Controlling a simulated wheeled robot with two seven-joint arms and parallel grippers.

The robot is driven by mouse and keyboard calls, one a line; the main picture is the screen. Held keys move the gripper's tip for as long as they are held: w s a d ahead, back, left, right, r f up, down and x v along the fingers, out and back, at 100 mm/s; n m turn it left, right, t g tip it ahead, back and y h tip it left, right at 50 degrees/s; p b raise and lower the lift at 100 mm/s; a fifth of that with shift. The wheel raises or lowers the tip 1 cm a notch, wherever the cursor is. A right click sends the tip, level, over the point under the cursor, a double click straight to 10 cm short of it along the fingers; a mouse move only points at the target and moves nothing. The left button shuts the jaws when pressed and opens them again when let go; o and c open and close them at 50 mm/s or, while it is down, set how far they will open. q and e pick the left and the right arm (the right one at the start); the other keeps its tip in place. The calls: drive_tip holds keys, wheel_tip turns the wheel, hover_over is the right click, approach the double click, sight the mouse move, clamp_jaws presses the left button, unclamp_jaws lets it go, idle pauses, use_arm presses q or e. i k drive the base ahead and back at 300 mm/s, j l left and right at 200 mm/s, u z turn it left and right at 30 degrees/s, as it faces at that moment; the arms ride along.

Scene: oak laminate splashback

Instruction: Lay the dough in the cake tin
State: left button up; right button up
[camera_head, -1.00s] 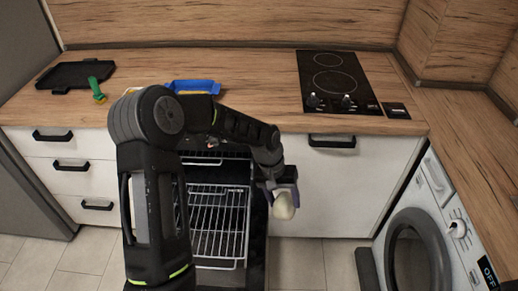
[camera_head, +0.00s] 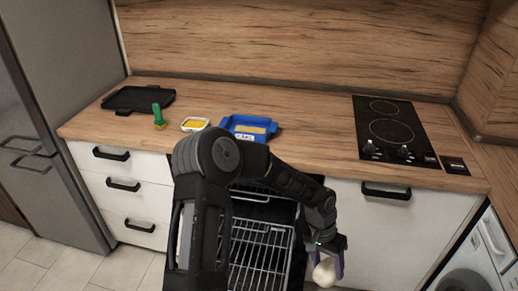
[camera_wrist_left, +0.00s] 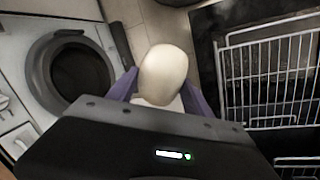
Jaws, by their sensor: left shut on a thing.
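My left gripper (camera_head: 328,262) is shut on the dough (camera_head: 323,272), a pale, smooth, rounded lump. It holds the dough in front of the counter, to the right of the open oven. In the left wrist view the dough (camera_wrist_left: 164,73) sits between the two purple fingers. The gripper is well apart from the tin, lower and nearer to me. My right gripper is not in view.
A small white dish (camera_head: 186,128) with yellow contents, a green-handled brush (camera_head: 157,112) and a black tray (camera_head: 138,98) stand left of the tin. A black hob (camera_head: 391,131) lies right. The oven rack (camera_head: 262,252) is pulled out below the counter. Counter between tin and hob is clear.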

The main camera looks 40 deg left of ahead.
sight(249, 129)
drive_tip(key=k+j+z, duration=0.3)
drive_tip(key=j, duration=0.35)
drive_tip(key=k+j+z, duration=0.3)
drive_tip(key=j, duration=0.35)
drive_tip(key=k+j+z, duration=0.3)
drive_tip(key=j, duration=0.25)
drive_tip(key=k+j+z, duration=0.5)
drive_tip(key=j, duration=0.35)
drive_tip(key=k+j+z, duration=0.25)
drive_tip(key=k+j, duration=0.15)
drive_tip(key=k+j+z, duration=0.2)
drive_tip(key=k+j, duration=0.2)
drive_tip(key=j, duration=0.15)
